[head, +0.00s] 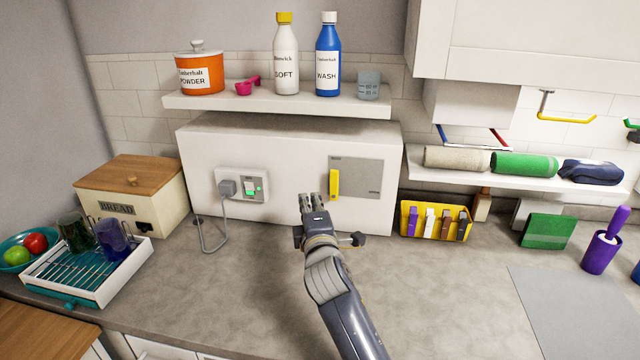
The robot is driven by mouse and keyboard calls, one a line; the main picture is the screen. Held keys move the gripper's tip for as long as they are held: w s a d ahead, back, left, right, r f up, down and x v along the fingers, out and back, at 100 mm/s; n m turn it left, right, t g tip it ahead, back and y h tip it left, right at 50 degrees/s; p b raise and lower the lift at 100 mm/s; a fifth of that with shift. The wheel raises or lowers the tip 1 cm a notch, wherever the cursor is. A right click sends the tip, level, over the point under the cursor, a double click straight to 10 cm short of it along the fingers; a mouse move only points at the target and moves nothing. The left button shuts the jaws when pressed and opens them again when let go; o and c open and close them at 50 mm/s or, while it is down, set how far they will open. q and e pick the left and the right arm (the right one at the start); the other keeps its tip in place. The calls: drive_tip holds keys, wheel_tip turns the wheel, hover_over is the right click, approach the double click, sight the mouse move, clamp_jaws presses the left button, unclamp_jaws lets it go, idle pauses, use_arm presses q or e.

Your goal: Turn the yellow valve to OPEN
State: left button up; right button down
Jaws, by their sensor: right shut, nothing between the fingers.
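The yellow valve (334,185) is an upright lever on a grey plate (365,176), on the front of the white box under the shelf. Small lettering on the plate is too small to read. My right gripper (312,199) is just left of and slightly below the lever in the head view. Its fingers are together with nothing between them. I cannot tell whether it touches the lever, but a narrow gap seems to show. My left gripper is not in view.
A socket with a plug and cord (228,188) is on the box left of my gripper. A shelf (290,104) with bottles and a pot overhangs above. A yellow peg tray (408,219) stands to the right.

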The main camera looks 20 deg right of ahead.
sight(335, 183)
drive_tip(key=p+x, duration=0.2)
drive_tip(key=x, duration=0.8)
use_arm(q)
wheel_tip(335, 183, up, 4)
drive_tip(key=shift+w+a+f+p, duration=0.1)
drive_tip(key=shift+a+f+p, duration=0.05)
drive_tip(key=shift+p, duration=0.75)
use_arm(e)
drive_tip(key=d, duration=0.1)
drive_tip(key=s+d, duration=0.2)
drive_tip(key=shift+d+f, duration=0.15)
drive_tip(key=shift+f, duration=0.05)
drive_tip(key=shift+w, duration=0.1)
